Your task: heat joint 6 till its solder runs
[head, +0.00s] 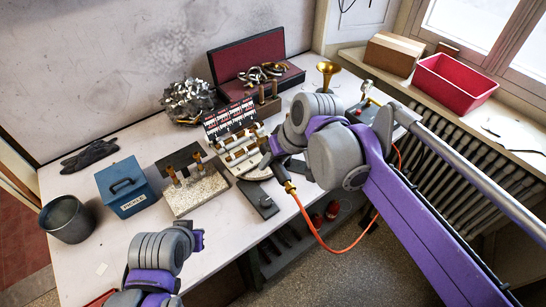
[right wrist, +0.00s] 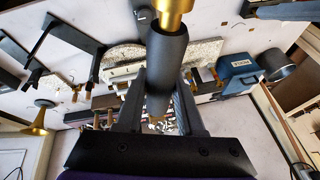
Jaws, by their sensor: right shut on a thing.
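My right gripper (head: 276,158) is shut on a torch with a dark handle, a brass fitting (head: 290,187) and an orange hose. In the right wrist view the torch's black handle (right wrist: 168,62) stands between the fingers of the gripper (right wrist: 163,85). In the head view the gripper is at the right end of a pale rack (head: 231,155) holding several brass pieces (head: 240,139). My right arm partly covers that end. I cannot tell which piece is joint 6, or see a flame or running solder.
A blue box (head: 122,190), a grey bucket (head: 67,219) and a black glove (head: 90,156) are at the table's left. A stand with brass parts (head: 196,192) is left of the rack. An open red-lined case (head: 247,57) is behind. The orange hose (head: 316,233) hangs over the front edge.

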